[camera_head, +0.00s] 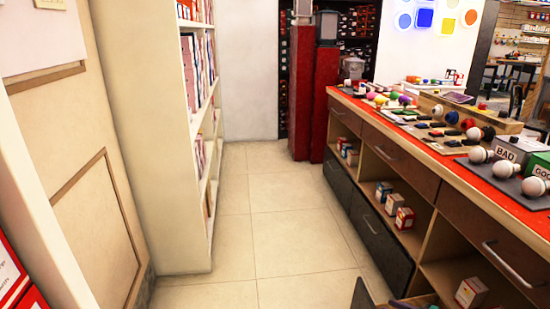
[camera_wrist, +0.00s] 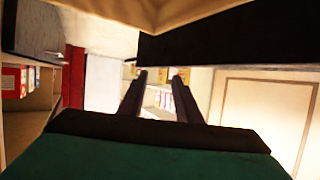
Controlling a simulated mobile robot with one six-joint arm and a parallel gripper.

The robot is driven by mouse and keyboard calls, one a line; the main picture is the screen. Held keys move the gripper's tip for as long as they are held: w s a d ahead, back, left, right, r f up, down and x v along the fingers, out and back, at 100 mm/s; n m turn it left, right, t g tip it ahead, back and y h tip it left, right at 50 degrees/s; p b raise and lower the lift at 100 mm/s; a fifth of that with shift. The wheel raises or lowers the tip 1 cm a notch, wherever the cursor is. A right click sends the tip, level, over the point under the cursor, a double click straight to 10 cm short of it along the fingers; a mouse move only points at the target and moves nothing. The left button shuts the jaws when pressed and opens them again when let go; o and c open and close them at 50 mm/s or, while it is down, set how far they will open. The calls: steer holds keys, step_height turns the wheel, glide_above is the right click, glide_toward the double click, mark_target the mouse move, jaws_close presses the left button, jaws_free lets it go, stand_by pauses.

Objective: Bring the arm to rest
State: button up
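My gripper (camera_wrist: 160,76) shows in the wrist view, with its two dark fingers apart and nothing visible between them. Beyond the fingers are a bright pale surface and a shelf with small boxes (camera_wrist: 160,98), partly hidden by the fingers. I cannot make out my gripper in the head view. A small dark shape at the bottom edge of the head view is too cut off to identify.
A red-topped counter (camera_head: 447,157) with bulbs and small items runs along the right, with boxes (camera_head: 405,218) on its shelves. A white bookshelf (camera_head: 165,130) stands left. Red pillars (camera_head: 313,105) stand at the back. The tiled floor (camera_head: 255,225) between is clear.

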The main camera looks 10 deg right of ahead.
steer(key=w+a+r+n+g+y+p, duration=0.1)
steer(key=w+a+n+g+y+p, duration=0.15)
steer(key=a, duration=0.85)
steer(key=w+a+r+n+g+y+p, duration=0.15)
steer(key=a+p, duration=0.25)
steer(key=a, duration=0.6)
steer(key=s+a+n+g+p, duration=0.1)
steer(key=s+a+g+p, duration=0.2)
steer(key=a, duration=0.6)
steer(key=s+a+n+g+p, duration=0.1)
steer(key=s+a+g+p, duration=0.2)
steer(key=a, duration=0.7)
steer(key=s+a+r+m+g+h+p, duration=0.1)
steer(key=s+a+g+h+p, duration=0.2)
steer(key=s, duration=0.4)
steer(key=s+a+r+g+h+p, duration=0.1)
steer(key=s+a+g+p, duration=0.25)
steer(key=s+a, duration=0.35)
steer(key=s+d+m+h+p, duration=0.2)
steer(key=s+d+m+h, duration=0.4)
steer(key=s+d+m, duration=0.3)
steer(key=shift+d+r+m+g+h, duration=0.3)
steer(key=shift+d+r+m+g, duration=0.1)
steer(key=shift+d+m, duration=0.25)
